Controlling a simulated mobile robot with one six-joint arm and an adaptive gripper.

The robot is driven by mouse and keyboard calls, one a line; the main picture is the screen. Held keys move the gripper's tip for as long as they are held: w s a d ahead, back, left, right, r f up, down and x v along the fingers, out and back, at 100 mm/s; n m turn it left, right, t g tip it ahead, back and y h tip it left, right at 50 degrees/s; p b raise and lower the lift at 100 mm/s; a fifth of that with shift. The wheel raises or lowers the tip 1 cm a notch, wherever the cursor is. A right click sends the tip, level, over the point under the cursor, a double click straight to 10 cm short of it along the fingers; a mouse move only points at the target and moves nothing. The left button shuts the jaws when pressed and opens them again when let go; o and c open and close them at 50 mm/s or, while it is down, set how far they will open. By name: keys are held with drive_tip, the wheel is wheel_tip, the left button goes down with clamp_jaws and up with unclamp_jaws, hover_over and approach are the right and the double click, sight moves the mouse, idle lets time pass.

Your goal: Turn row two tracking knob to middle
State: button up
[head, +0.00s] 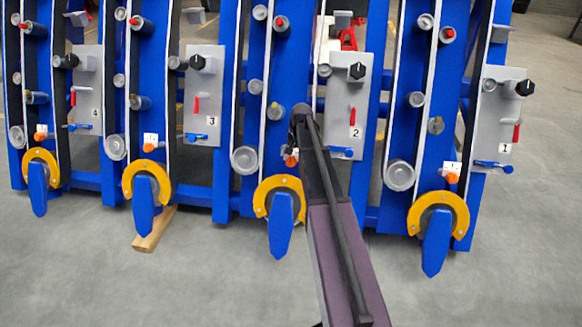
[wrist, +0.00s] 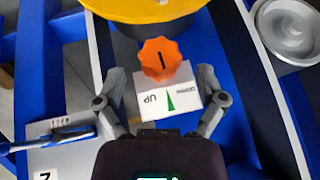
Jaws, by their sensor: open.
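The row two tracking knob (wrist: 160,60) is an orange scalloped knob in the upper middle of the wrist view. A short black mark on its face runs nearly up and down in the picture, slightly tilted. Beside it is a white label plate (wrist: 160,101) with UP, a second, smaller word and a green wedge, seen upside down. In the head view the knob (head: 291,158) is mostly hidden by my arm. My gripper (wrist: 160,78) is open, its fingers on either side of the knob and label, with visible gaps to the knob.
The panel marked 2 (head: 342,105) carries a black dial (head: 357,71), a red lever and a blue-handled lever (wrist: 60,138). A yellow arc (wrist: 150,10) lies just beyond the knob. A silver roller (wrist: 288,30) is at upper right. Rows 1, 3 and 4 stand alongside.

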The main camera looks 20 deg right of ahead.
sight(292, 159)
drive_tip(key=shift+w+a+f+b, duration=0.1)
drive_tip(key=shift+f+b, duration=0.55)
drive_tip(key=shift+f, duration=0.15)
drive_tip(key=shift+w+a+f+b, duration=0.1)
drive_tip(key=shift+f+b, duration=0.55)
drive_tip(key=shift+f, duration=0.15)
drive_tip(key=shift+c, duration=0.2)
drive_tip(key=shift+s, duration=0.1)
drive_tip(key=c, duration=1.1)
